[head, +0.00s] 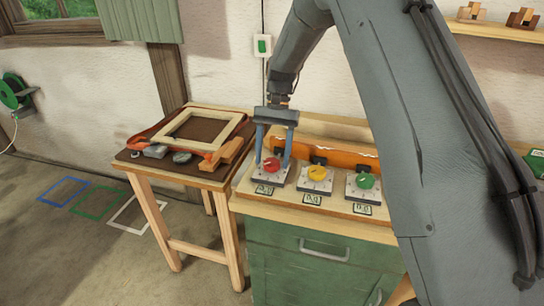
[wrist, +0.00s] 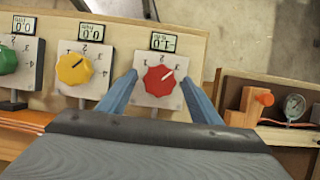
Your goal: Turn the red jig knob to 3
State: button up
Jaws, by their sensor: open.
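The red jig knob (head: 271,164) sits on a pale dial plate at the left end of the row of knobs. In the wrist view the red knob (wrist: 160,79) lies between the two blue fingers of my gripper (wrist: 159,80), with a gap on each side. In the head view my gripper (head: 272,163) points down, open around the knob.
A yellow knob (head: 317,173) and a green knob (head: 365,181) stand to the right on the same bench, above a green cabinet (head: 310,265). An orange piece (head: 342,158) lies behind them. A small table (head: 130,160) at left holds a wooden frame (head: 201,130).

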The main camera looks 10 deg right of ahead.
jog(key=b+v, duration=0.2)
jog(key=v, duration=0.5)
jog(key=shift+r, duration=0.3)
jog(key=shift+w, duration=0.1)
jog(key=s+d+f+n+t, duration=0.1)
jog(key=s+d+f, duration=0.1)
jog(key=s, duration=0.7)
jog(key=s+d+f+n+t+h, duration=0.1)
jog(key=s+d+f+n+t, duration=0.1)
jog(key=s+d, duration=0.3)
jog(key=s+d+f+n+t, duration=0.1)
jog(key=s+d+f+t, duration=0.1)
jog(key=s, duration=1.1)
jog(key=shift+s+d+f+h, duration=0.25)
jog(key=shift+d+h, duration=0.15)
jog(key=shift+d, duration=0.25)
jog(key=shift+w, duration=0.1)
jog(key=shift+c, duration=0.4)
